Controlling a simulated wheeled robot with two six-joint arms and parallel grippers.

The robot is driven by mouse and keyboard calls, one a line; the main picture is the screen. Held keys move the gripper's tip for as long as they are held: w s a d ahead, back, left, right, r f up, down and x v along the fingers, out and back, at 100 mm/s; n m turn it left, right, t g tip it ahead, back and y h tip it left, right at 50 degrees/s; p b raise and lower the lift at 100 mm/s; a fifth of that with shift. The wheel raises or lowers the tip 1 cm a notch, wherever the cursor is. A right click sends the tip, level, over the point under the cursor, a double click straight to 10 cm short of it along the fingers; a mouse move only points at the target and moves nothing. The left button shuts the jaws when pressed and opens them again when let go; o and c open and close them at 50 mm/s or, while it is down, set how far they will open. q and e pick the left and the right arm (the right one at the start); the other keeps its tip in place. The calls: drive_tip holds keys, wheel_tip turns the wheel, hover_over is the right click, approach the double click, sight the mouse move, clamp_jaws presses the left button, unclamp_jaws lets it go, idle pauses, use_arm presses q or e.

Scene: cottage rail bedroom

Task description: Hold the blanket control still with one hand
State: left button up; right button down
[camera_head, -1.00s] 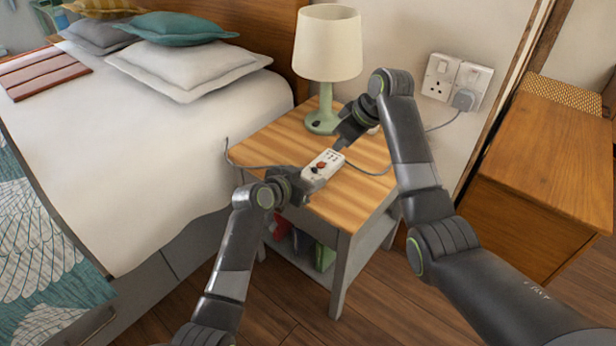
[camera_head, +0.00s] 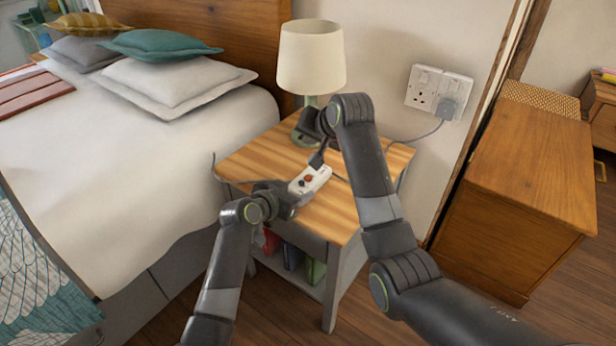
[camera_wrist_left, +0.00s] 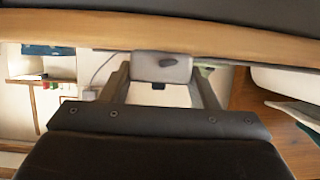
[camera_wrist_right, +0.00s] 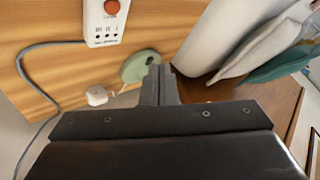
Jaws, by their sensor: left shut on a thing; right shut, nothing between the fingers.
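The blanket control (camera_head: 315,177) is a small white box with a red button, near the front of the wooden bedside table (camera_head: 262,153). My left gripper (camera_head: 291,194) is shut on its near end; the left wrist view shows the control's end (camera_wrist_left: 162,67) between the fingers. My right gripper (camera_head: 317,162) is shut and empty at the far end of the control. Whether it touches the control cannot be told. The right wrist view shows its closed fingers (camera_wrist_right: 160,82) to the right of the control's face (camera_wrist_right: 104,32), with the red button at the top edge.
A lamp (camera_head: 312,58) with a green base stands at the back of the table, close to my right gripper. Cables run across the tabletop, one towards the wall socket (camera_head: 438,92). The bed (camera_head: 120,190) is at left, a wooden cabinet (camera_head: 525,170) at right.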

sight(308, 178)
drive_tip(key=shift+r, duration=0.1)
idle(0.4)
drive_tip(key=shift+f, duration=4.45)
drive_tip(key=shift+f, duration=0.4)
drive_tip(key=shift+f, duration=0.45)
drive_tip(key=shift+r, duration=0.9)
